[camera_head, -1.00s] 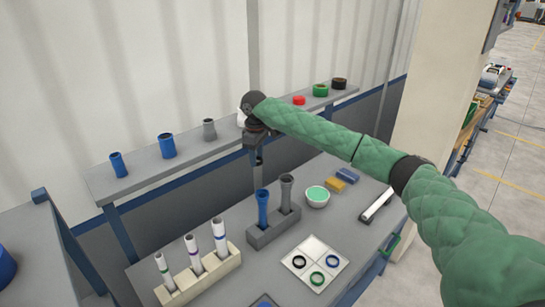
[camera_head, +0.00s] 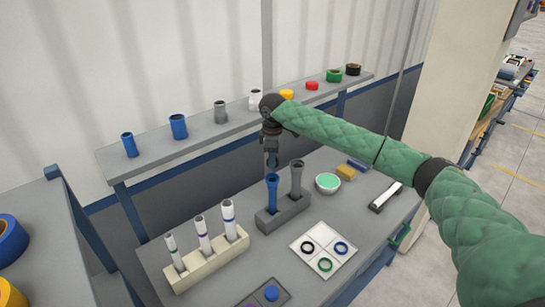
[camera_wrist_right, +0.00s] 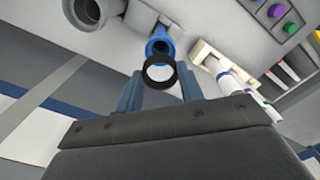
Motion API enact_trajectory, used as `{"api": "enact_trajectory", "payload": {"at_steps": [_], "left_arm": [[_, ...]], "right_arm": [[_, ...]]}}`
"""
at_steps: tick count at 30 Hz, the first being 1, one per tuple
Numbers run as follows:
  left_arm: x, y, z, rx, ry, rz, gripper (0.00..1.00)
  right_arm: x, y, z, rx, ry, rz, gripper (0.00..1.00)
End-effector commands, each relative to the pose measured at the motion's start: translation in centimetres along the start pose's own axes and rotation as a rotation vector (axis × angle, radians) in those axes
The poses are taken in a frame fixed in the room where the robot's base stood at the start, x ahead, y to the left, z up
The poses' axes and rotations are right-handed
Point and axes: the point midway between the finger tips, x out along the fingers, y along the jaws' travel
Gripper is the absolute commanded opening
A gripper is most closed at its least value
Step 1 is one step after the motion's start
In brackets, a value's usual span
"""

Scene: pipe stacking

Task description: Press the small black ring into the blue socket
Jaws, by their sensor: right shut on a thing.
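The blue socket (camera_head: 273,195) is a flared upright tube in a grey block, left of a grey tube. My right gripper (camera_head: 272,160) is just above the blue socket, pointing down. In the right wrist view, the gripper (camera_wrist_right: 159,86) is shut on a small black ring (camera_wrist_right: 147,72), held at its fingertips. The socket's open mouth (camera_wrist_right: 155,46) shows beyond the ring, apparently apart from it; the exact gap is hard to tell. In the head view the held ring is too small to make out. My left gripper is out of view.
The grey tube (camera_head: 297,178) stands close beside the socket. A white tray (camera_head: 324,236) with black, blue and green rings lies in front. A cream rack (camera_head: 206,262) with white tubes is at left, a green-filled bowl (camera_head: 327,183) at right. A shelf (camera_head: 240,121) runs behind.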

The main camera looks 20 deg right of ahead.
Motion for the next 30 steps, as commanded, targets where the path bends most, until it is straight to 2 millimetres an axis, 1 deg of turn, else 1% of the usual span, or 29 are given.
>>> {"api": "enact_trajectory", "payload": {"at_steps": [1, 8, 10, 19, 24, 30], "left_arm": [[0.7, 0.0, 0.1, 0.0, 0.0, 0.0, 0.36], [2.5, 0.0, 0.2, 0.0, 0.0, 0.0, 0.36], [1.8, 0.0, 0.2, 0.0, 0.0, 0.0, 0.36], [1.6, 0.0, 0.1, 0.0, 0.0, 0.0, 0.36], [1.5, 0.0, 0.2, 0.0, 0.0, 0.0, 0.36], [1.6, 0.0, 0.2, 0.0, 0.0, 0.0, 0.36]], "right_arm": [[0.8, 0.0, 0.0, 0.0, 0.0, 0.0, 0.17], [2.6, 0.0, 0.0, 0.001, 0.0, 0.001, 0.17], [2.7, 0.0, 0.0, 0.001, -0.001, -0.001, 0.17], [4.9, 0.0, 0.0, 0.001, 0.0, -0.001, 0.17], [5.3, 0.0, 0.0, 0.001, 0.0, 0.0, 0.17], [5.4, 0.0, 0.0, 0.001, 0.0, 0.0, 0.17]]}}
